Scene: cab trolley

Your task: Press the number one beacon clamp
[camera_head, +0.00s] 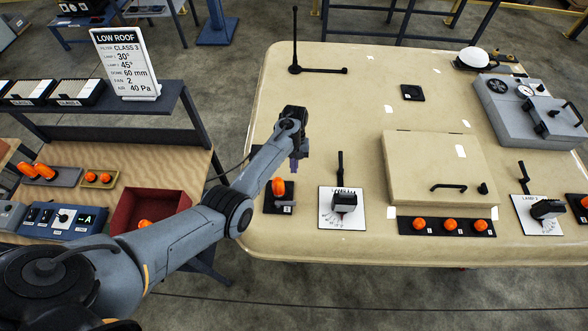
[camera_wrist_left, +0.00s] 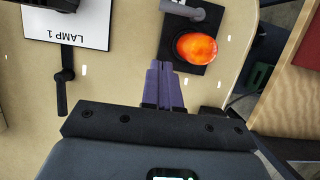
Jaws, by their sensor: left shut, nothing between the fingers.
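An orange beacon (camera_head: 279,187) stands on a black base (camera_head: 271,204) at the table's near left corner. The base has a small white label that I cannot read clearly. In the left wrist view the beacon (camera_wrist_left: 196,48) is glowing orange, and a grey clamp lever (camera_wrist_left: 183,10) lies across the base on the far side of it. My left gripper (camera_head: 294,166) points down just behind the beacon. In the left wrist view its purple fingers (camera_wrist_left: 164,80) are together and empty, beside the base and apart from the beacon and lever. My right gripper is not in view.
The white LAMP 1 board (camera_head: 329,218) with its black block stands right of the beacon. A beige box lid (camera_head: 435,160) and a row of orange lamps (camera_head: 450,225) lie further right. A red bin (camera_head: 150,205) is on the bench at left.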

